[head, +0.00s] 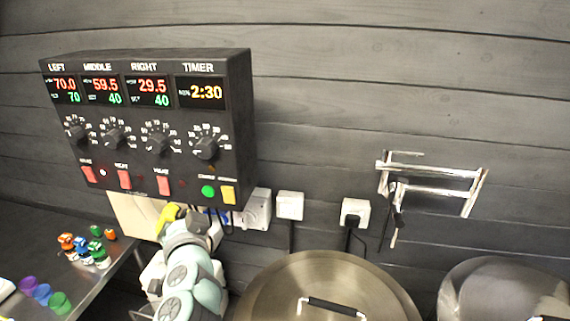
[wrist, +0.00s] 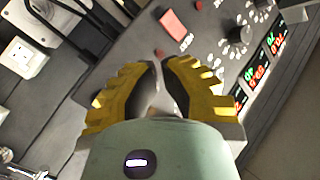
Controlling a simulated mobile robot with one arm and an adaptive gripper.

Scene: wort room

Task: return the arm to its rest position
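My gripper (head: 170,216) shows yellow at the end of my pale green arm in the head view, just below the control panel (head: 150,68). In the wrist view the two yellow, dark-padded fingers of my gripper (wrist: 160,66) lean in and meet at the tips. It looks shut, with nothing visible held. Whether the fingers touch the panel cannot be told.
A metal table (head: 110,262) with small coloured figures stands at left. A lidded steel pot (head: 265,285) is right of my arm, with another steel vessel (head: 490,290) farther right. Wall sockets (head: 290,205) with cables and a metal rack (head: 440,190) are on the wall.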

